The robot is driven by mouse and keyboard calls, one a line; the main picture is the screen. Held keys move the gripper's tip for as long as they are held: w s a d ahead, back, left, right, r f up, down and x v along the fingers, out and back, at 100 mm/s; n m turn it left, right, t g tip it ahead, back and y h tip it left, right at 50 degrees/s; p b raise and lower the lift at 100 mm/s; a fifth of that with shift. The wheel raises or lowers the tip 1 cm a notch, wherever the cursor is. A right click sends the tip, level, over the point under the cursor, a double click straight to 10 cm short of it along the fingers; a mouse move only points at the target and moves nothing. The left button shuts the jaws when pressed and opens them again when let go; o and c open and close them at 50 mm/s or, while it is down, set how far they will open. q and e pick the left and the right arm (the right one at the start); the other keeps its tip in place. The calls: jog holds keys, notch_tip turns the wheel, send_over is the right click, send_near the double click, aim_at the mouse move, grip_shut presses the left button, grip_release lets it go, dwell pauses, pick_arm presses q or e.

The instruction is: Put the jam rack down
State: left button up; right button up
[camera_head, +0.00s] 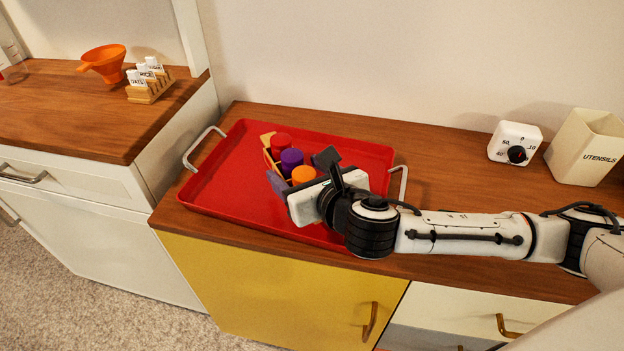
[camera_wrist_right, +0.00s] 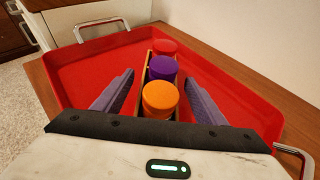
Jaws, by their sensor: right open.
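The jam rack (camera_head: 268,153) is a narrow wooden holder with a red-lidded, a purple-lidded and an orange-lidded jar in a row. It rests on the red tray (camera_head: 235,150), and the jars also show in the right wrist view (camera_wrist_right: 162,68). My right gripper (camera_head: 300,170) is over the tray at the rack's near end. In the right wrist view its two purple-grey fingers (camera_wrist_right: 158,98) stand apart, one on each side of the rack, with gaps between them and the jars. The rack's near end is partly hidden by the gripper. My left gripper is not in view.
The tray has metal handles (camera_head: 203,146) and lies on a wooden counter (camera_head: 440,165). A white timer (camera_head: 513,143) and a utensils box (camera_head: 585,147) stand at the right. An orange funnel (camera_head: 104,62) and a small label rack (camera_head: 150,88) are on the left counter.

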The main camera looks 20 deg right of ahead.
jog(key=v, duration=1)
jog(key=shift+p, duration=0.4)
